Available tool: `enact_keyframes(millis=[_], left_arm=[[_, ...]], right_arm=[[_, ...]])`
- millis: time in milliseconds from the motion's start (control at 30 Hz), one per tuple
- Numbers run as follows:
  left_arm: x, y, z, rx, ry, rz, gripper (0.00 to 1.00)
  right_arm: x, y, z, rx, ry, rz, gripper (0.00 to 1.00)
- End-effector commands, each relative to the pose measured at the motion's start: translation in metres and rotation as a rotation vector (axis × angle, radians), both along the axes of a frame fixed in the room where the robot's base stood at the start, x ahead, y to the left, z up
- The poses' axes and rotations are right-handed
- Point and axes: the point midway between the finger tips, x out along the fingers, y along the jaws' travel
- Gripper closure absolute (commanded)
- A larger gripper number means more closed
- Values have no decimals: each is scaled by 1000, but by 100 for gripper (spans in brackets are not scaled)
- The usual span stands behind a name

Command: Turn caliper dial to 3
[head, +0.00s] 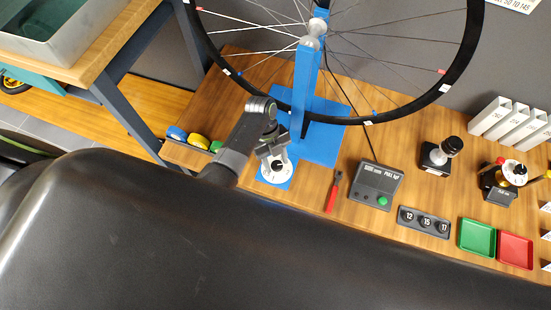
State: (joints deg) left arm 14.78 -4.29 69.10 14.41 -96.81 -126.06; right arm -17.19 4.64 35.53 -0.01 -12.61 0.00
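A round white dial (270,177) with a dark centre sits low on the blue wheel stand, at the front edge of the wooden bench. I take it to be the caliper dial; its markings are too small to read. My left gripper (276,160) is right over the dial's centre and hides part of it. Its fingers are too small and overlapped to show whether they grip the knob. My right gripper is not in view.
A spoked wheel (459,64) stands in the blue stand (306,75) above the bench (231,92). Right of the dial are a red-handled tool (332,196), a grey meter box (377,184), a numbered block (424,222), and green (477,238) and red (515,250) trays.

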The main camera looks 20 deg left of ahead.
Motion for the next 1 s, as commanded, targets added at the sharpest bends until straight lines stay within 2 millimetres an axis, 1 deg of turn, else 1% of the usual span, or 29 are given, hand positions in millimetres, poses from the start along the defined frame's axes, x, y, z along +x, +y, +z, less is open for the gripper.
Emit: enact_keyframes(millis=[33,200,233,467,633,767,1000], left_arm=[[0,0,0,0,0,0,63],[0,0,0,0,0,0,85],[0,0,0,0,0,0,88],[0,1,1,1,1,20,89],[-1,1,3,0,2,84,89],[-2,2,4,1,2,170,89],[-3,3,5,1,1,386,89]], right_arm=[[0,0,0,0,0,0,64],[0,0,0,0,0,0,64],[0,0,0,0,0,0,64],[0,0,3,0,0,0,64],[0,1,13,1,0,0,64],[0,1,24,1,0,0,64],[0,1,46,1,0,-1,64]])
